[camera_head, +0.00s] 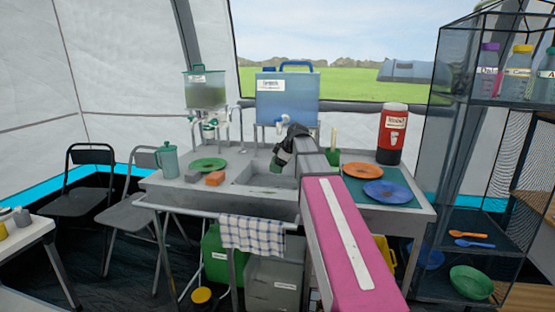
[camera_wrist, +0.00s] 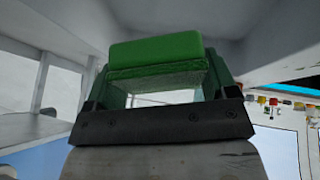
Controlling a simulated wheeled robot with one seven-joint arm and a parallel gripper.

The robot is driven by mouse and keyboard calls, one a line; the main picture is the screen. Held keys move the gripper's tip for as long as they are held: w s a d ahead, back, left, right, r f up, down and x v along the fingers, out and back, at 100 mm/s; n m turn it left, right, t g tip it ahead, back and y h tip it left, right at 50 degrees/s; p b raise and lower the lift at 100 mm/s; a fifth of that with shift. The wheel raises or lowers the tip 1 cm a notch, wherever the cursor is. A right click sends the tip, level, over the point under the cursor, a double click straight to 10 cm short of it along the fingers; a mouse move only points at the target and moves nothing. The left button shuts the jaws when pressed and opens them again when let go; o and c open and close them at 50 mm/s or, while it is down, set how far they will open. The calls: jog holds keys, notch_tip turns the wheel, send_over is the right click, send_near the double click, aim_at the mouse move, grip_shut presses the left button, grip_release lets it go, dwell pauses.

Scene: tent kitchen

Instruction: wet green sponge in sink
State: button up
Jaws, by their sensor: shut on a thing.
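The green sponge (camera_wrist: 155,50) sits between the fingers of my gripper (camera_wrist: 160,78) in the wrist view. My gripper is shut on it. In the head view my gripper (camera_head: 281,157) is over the right part of the grey sink (camera_head: 250,176), below the blue water tank (camera_head: 287,97). The sponge cannot be made out there. I cannot tell whether water is running or whether the sponge is wet.
Orange (camera_head: 362,170) and blue (camera_head: 387,192) plates and a red drink cooler (camera_head: 391,134) are right. A checked towel (camera_head: 252,233) hangs in front.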

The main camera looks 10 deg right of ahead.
jog(key=shift+f, duration=3)
jog(key=shift+r, duration=0.1)
jog(key=shift+r, duration=4.4)
jog(key=shift+r, duration=2.05)
jog(key=shift+w, duration=0.15)
